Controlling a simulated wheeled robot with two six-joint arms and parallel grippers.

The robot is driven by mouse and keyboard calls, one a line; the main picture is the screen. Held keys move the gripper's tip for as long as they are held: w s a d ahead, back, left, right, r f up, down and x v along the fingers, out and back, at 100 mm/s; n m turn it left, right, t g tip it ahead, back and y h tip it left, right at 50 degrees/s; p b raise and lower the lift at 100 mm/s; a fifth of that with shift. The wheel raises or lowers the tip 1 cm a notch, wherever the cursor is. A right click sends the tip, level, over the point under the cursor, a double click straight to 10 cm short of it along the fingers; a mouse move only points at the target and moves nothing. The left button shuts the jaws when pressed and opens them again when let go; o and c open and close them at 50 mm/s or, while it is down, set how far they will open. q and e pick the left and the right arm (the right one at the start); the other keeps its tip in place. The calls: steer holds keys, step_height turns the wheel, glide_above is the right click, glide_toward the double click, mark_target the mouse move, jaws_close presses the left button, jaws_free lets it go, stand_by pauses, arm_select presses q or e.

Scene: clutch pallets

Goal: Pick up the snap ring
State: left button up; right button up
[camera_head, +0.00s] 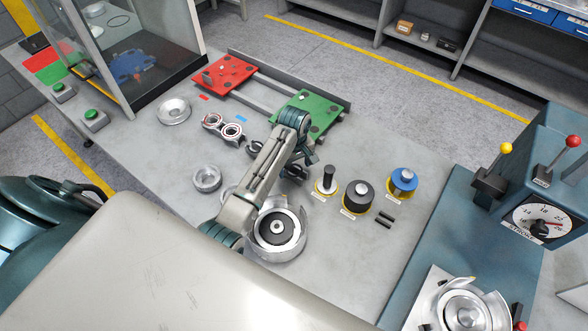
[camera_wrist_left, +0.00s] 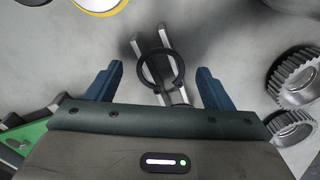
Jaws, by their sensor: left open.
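The snap ring (camera_wrist_left: 181,72) is a thin dark ring in the left wrist view, lying over a pale two-pronged holder (camera_wrist_left: 165,38). My left gripper (camera_wrist_left: 160,68) is open, with one blue finger on each side of the ring and a visible gap to both. Its height above the ring is hard to tell. In the head view my left gripper (camera_head: 296,170) reaches down to the middle of the table, and its arm and wrist hide the ring. My right gripper is not in view.
Three tools on yellow bases, including a black cylinder (camera_head: 358,196) and a blue-topped one (camera_head: 403,181), stand right of the gripper. A red plate (camera_head: 225,75) and a green plate (camera_head: 309,115) lie behind. A metal clutch drum (camera_head: 291,243) stands in front. Toothed metal parts (camera_wrist_left: 296,78) are nearby.

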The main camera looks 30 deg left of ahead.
arm_select(q)
steer(key=shift+s+d+r, duration=0.1)
steer(key=shift+c, duration=0.4)
steer(key=c, duration=0.9)
steer(key=shift+c, duration=0.2)
